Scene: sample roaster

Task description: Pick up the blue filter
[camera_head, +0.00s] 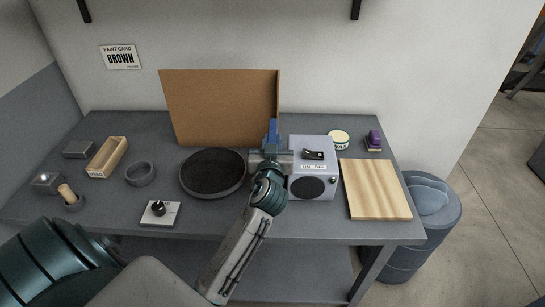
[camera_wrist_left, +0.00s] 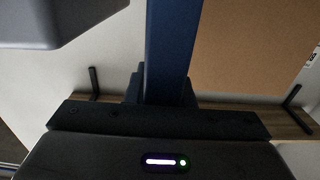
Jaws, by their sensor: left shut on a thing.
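The blue filter (camera_head: 272,130) stands upright at the front of the brown board, between the round black plate and the white box. My left gripper (camera_head: 270,151) is shut on its lower part. In the left wrist view the blue filter (camera_wrist_left: 172,50) is a tall dark blue bar rising from the gripper. Its lower end is hidden by the gripper, so I cannot tell whether it touches the table. My right gripper is not in view.
The brown board (camera_head: 220,105) leans behind. The round black plate (camera_head: 213,173) is left of my gripper; the white box (camera_head: 313,150) is close on the right. A wooden board (camera_head: 375,188) lies farther right. Small items, including a wooden tray (camera_head: 107,157), stand at left on the grey table (camera_head: 310,222).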

